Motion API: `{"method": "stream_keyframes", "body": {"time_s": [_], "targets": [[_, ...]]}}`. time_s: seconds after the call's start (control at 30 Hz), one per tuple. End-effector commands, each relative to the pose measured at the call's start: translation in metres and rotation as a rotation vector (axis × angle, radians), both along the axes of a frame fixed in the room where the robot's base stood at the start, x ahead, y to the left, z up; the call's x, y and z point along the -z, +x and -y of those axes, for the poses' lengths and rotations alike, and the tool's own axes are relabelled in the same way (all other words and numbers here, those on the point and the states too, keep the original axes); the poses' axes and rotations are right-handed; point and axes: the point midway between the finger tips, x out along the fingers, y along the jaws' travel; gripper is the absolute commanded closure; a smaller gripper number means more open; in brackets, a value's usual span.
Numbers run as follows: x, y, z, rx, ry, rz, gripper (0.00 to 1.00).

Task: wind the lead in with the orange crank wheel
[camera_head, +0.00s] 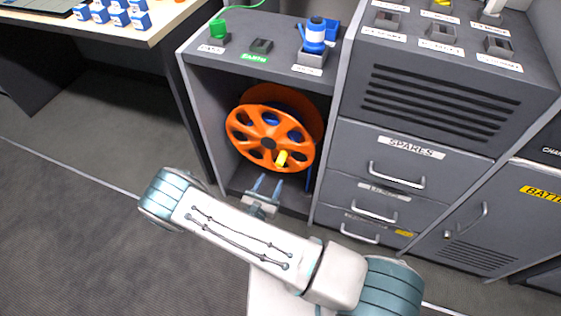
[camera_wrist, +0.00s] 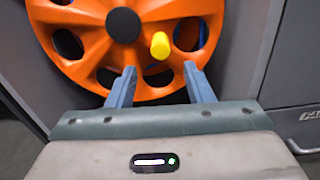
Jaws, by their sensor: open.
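The orange crank wheel (camera_head: 252,136) stands upright in the open bay of a grey cabinet, with a dark hub and several round holes. Its yellow handle (camera_head: 281,158) sticks out at the lower right of the wheel. In the wrist view the wheel (camera_wrist: 85,42) fills the top, and the yellow handle (camera_wrist: 160,46) is right of the hub. My gripper (camera_head: 267,183) is open and empty, just below and in front of the wheel. In the wrist view its two blue fingers (camera_wrist: 160,80) point at the wheel, with the handle beyond and between them. Blue shows through the holes behind the wheel.
A green plug with a green lead (camera_head: 218,28) and a blue-and-white plug (camera_head: 314,36) sit on the cabinet top. Drawers with metal handles (camera_head: 397,175) stand right of the bay. A table (camera_head: 158,33) with small blue-and-white boxes is at upper left. Open floor lies left.

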Motion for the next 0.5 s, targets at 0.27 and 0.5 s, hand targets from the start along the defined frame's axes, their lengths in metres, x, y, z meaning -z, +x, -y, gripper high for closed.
{"method": "stream_keyframes", "body": {"time_s": [0.27,0.5], "targets": [[0.002,0.057,0.021,0.003,0.001,0.002,0.53],[0.001,0.086,0.031,0.002,0.002,0.001,0.53]]}}
